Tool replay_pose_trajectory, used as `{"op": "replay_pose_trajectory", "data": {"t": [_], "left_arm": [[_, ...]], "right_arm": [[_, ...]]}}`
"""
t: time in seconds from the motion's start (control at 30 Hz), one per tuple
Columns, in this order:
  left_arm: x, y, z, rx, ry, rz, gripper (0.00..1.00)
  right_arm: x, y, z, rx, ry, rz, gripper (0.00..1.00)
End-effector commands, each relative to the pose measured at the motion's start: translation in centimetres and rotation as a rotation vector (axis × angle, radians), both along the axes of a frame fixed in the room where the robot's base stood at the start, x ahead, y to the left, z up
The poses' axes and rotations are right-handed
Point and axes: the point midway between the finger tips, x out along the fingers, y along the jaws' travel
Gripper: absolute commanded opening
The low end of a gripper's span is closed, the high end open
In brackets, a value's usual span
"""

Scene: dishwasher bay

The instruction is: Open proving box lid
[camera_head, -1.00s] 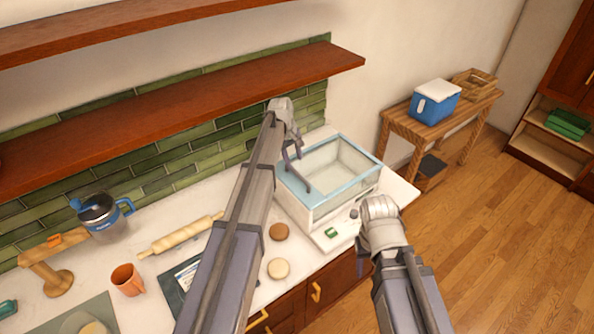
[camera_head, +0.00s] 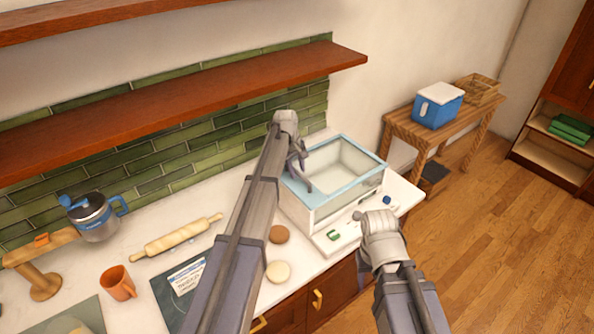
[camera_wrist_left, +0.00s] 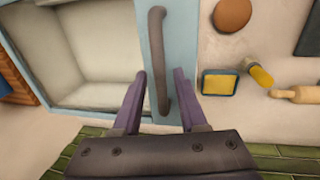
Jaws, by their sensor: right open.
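The proving box (camera_head: 318,217) is a white box on the counter's right end, with a pale blue frame around a clear window on top. The lid (camera_head: 372,160) looks closed. It also shows in the left wrist view (camera_wrist_left: 178,40), with a dark bar handle (camera_wrist_left: 157,50) along its blue edge. My left gripper (camera_wrist_left: 158,98) is open, its two purple fingers on either side of the handle with gaps visible. It also shows above the box's left edge in the head view (camera_head: 303,172). My right gripper (camera_head: 378,232) is by the box's front right corner, its fingers mostly hidden.
A rolling pin (camera_head: 177,238), an orange mug (camera_head: 118,283) and two round pieces, brown (camera_head: 279,234) and pale (camera_head: 278,271), lie left of the box. A wooden shelf (camera_head: 200,105) hangs above. A blue cooler (camera_head: 437,105) stands on a side table. Floor at right is clear.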

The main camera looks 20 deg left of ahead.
Motion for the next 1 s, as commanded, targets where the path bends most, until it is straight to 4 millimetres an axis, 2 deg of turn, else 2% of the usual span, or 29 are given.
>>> {"op": "replay_pose_trajectory", "data": {"t": [0.03,0.3,0.37,1.0], "left_arm": [[0.0,0.0,0.0,0.0,0.0,0.0,0.35],[-0.01,0.01,0.0,0.0,0.0,0.0,0.05],[-0.01,0.01,0.0,0.0,0.0,0.0,0.0],[-0.01,0.0,-0.01,0.0,0.0,0.0,0.0]], "right_arm": [[0.0,0.0,0.0,0.0,0.0,0.0,0.5],[0.0,0.0,0.0,0.0,0.0,0.0,0.5],[0.0,0.0,0.0,0.0,0.0,0.0,0.5],[0.0,0.0,-0.01,0.0,0.0,0.0,0.5]]}}
